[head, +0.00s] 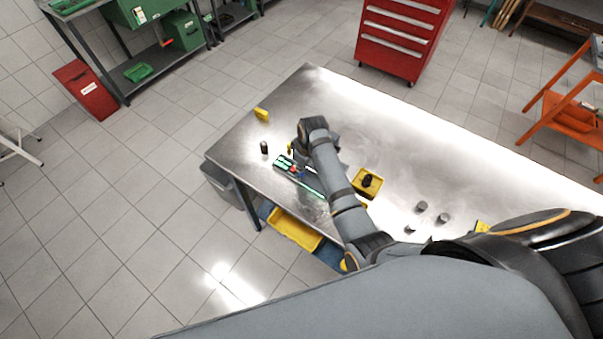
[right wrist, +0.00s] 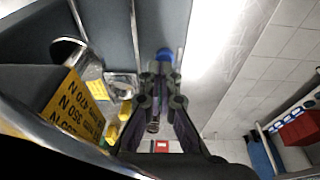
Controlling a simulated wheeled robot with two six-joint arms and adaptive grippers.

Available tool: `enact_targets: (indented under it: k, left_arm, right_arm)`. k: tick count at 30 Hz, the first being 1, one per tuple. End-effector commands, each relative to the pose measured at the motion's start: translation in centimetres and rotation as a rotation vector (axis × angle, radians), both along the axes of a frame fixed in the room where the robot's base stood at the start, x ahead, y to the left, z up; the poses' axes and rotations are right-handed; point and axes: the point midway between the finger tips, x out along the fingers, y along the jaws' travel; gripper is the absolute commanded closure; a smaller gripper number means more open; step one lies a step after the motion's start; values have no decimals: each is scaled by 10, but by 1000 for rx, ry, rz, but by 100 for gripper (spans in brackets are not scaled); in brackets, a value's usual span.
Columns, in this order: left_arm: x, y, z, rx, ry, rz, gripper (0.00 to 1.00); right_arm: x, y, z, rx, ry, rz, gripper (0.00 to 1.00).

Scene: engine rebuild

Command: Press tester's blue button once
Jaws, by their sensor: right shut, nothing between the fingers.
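In the right wrist view, a round blue button-like part (right wrist: 165,54) shows just beyond the tips of my right gripper (right wrist: 161,70). The fingers are shut with nothing between them. I cannot tell whether the tips touch the blue part. A yellow label with force values in N (right wrist: 78,108) is on the left of that view. In the head view, my right gripper (head: 297,150) is low over the far left part of the metal table, partly hidden by its own wrist. The tester cannot be made out clearly there. My left gripper is not in view.
On the table (head: 345,105) lie a dark tray with green and red parts (head: 297,172), a dark cylinder (head: 264,147), a yellow block (head: 262,114), a yellow bin (head: 367,183) and grey cylinders (head: 421,206). The table's far right part is clear. A red cabinet (head: 400,40) stands behind.

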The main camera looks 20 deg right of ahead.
Motion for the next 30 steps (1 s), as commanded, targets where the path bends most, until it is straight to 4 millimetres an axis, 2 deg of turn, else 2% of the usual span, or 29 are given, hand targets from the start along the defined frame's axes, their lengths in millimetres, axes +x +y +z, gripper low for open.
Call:
enact_targets:
  k: [1,7,18,30]
  left_arm:
    - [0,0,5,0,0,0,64]
    - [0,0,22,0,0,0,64]
    - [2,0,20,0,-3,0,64]
    - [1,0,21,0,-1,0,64]
  right_arm:
    - [-22,6,-18,14,68,2,100]
    - [-23,6,1,13,70,3,100]
    - [-19,4,31,8,57,3,100]
    - [-18,3,35,5,52,3,100]
